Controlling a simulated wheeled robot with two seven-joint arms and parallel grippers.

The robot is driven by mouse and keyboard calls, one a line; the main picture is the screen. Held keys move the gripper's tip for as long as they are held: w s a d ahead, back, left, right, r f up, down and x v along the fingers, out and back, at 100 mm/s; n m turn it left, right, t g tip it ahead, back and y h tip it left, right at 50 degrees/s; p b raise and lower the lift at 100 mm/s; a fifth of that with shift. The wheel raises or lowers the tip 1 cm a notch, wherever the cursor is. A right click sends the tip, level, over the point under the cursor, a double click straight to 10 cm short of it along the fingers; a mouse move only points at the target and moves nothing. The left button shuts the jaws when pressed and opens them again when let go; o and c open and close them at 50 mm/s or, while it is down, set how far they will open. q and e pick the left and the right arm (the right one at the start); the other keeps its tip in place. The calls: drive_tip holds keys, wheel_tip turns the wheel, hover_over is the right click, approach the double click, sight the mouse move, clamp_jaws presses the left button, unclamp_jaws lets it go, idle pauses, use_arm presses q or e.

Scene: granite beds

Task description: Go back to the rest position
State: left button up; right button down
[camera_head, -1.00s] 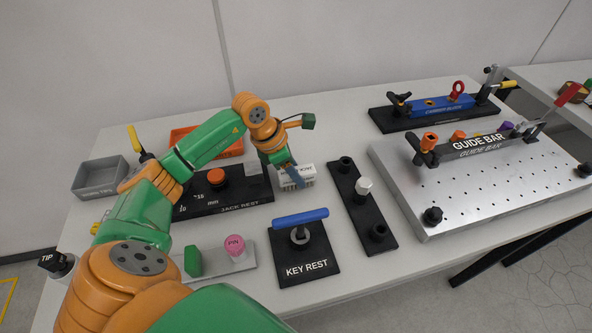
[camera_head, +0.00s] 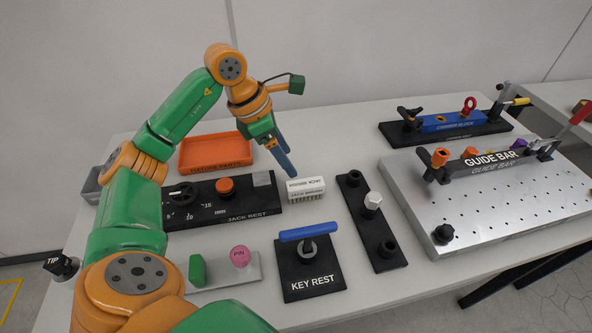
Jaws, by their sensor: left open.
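My left gripper (camera_head: 285,160) is raised in the air above the table (camera_head: 345,125), pointing down with its blue fingers. It is open and holds nothing. It hangs over the area behind a small white block (camera_head: 306,189) with printed text and stands clear of it. My left arm, green and orange, comes in from the lower left and arches over the table's left side. My right arm and gripper do not show.
Below the gripper lie the black jack rest (camera_head: 250,212) and an orange tray (camera_head: 215,150). The key rest (camera_head: 309,280) with its blue-handled key (camera_head: 309,232), a black strip with posts (camera_head: 357,218) and the perforated guide-bar plate (camera_head: 470,215) stand further right.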

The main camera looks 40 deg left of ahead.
use_arm(q)
drive_tip(key=shift+s+a+r, duration=0.1)
drive_tip(key=shift+r, duration=0.3)
